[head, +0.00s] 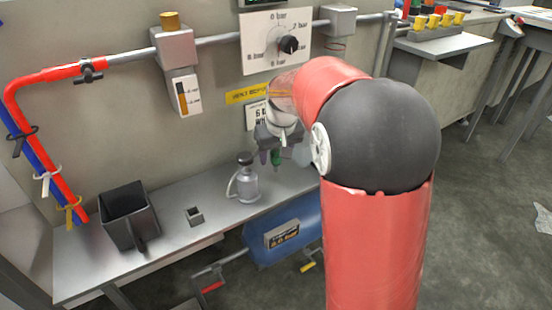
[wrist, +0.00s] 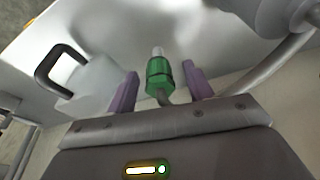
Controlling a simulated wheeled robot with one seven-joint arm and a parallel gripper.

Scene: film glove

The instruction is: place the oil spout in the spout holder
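The oil spout, a green collar with a pale tip, shows in the wrist view (wrist: 159,75) between the two purple fingers of my gripper (wrist: 160,82). Its tip points away from the gripper, and its grey stem runs back behind the gripper's edge. Finger contact is not clearly visible. In the head view the green part (head: 276,157) hangs just below my gripper (head: 274,147), over the back of the bench. A small grey square block with a dark opening (head: 195,215), which looks like the spout holder, sits on the bench to the left, apart from the gripper.
A black bin (head: 130,220) stands left of the holder. Pipes and a dial panel (head: 275,40) are on the wall.

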